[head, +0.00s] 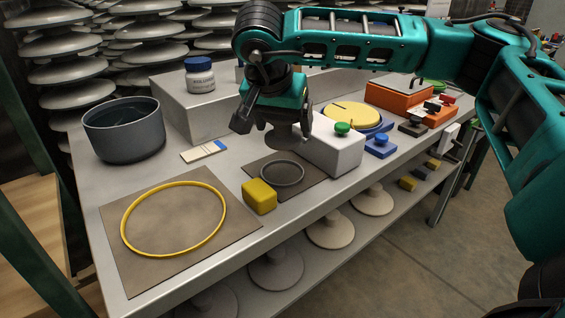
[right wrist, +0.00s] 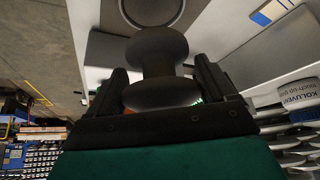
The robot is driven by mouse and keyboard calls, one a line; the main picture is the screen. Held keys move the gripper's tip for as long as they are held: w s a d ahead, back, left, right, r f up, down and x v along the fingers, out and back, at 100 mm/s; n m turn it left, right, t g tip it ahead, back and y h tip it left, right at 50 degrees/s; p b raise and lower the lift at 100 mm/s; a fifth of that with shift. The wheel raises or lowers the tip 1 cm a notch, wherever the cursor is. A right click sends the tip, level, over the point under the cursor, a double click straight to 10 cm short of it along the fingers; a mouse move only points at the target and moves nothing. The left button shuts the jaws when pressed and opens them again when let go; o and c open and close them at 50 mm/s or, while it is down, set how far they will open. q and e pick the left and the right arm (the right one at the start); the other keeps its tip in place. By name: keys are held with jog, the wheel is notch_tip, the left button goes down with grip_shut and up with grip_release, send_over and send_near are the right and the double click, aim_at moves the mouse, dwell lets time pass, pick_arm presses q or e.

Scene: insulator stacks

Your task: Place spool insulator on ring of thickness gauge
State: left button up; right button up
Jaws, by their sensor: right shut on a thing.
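My right gripper (head: 272,124) is shut on a dark grey spool insulator (head: 286,137), which hangs above the table. In the right wrist view the spool insulator (right wrist: 157,52) shows wide ends and a narrower waist between the two fingers (right wrist: 160,88). A dark grey ring (head: 299,169) lies on a brown mat (head: 314,178) below and slightly in front of the spool. The spool looks apart from the ring. The ring (right wrist: 178,22) also shows in part at the top of the right wrist view. My left gripper is not in view.
A yellow block (head: 259,196) sits at the mat's left edge. A white block with a green knob (head: 335,152) stands close on the right. A large yellow ring (head: 124,222) lies on another mat at left. A dark pot (head: 122,132) stands behind it.

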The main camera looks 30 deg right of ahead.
aim_at(279, 127)
jog(key=shift+f, duration=1.5)
notch_tip(279, 127, down, 4)
jog(key=shift+f+b, duration=0.1)
jog(key=shift+b, duration=0.7)
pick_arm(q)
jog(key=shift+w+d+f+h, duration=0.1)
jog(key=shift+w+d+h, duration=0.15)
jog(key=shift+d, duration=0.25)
